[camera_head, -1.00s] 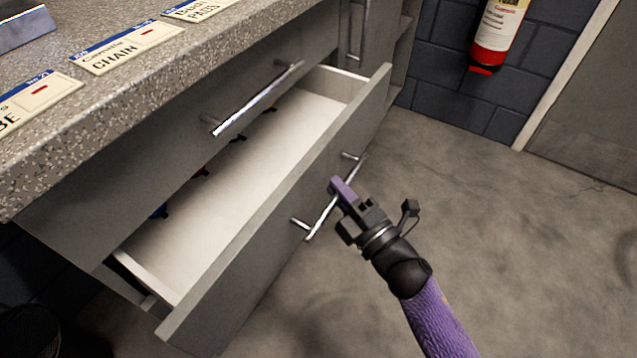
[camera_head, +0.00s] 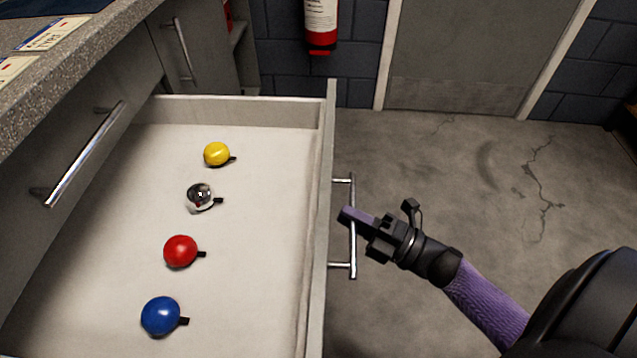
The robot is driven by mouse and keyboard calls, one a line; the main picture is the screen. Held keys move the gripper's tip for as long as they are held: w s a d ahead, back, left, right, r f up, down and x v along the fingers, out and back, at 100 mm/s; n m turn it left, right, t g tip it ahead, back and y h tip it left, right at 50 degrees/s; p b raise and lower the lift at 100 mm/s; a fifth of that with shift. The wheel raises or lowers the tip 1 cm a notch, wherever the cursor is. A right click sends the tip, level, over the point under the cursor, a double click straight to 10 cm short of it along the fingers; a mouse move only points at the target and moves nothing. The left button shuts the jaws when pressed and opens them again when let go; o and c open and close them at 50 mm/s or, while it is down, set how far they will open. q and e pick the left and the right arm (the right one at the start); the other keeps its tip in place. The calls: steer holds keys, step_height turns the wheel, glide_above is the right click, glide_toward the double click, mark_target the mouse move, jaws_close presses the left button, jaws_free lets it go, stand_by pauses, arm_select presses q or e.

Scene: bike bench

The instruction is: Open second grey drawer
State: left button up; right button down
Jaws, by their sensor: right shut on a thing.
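The second grey drawer (camera_head: 322,205) stands pulled well out below the worktop, with its white inside showing. Its bar handle (camera_head: 353,262) is on the front panel, on the right side in the picture. My right gripper (camera_head: 353,220) is shut on the handle, around the middle of the bar. The upper grey drawer (camera_head: 60,235) with its own bar handle is closed. My left gripper is not in view.
In the drawer lie bells: yellow (camera_head: 216,153), chrome (camera_head: 199,196), red (camera_head: 180,251) and blue (camera_head: 161,316). A cabinet door (camera_head: 195,60) and a fire extinguisher (camera_head: 320,22) are at the back. The concrete floor (camera_head: 450,160) to the right is clear.

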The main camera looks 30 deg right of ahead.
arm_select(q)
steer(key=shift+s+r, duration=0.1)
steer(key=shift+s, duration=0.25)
arm_select(e)
steer(key=shift+s+d, duration=0.85)
steer(key=shift+d, duration=0.3)
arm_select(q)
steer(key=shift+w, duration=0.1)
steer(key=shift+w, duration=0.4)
arm_select(e)
steer(key=c, duration=0.7)
jaws_free()
steer(key=shift+o, duration=0.2)
arm_select(q)
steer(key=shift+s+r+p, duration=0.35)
steer(key=shift+p, duration=0.05)
arm_select(e)
steer(key=v, duration=1)
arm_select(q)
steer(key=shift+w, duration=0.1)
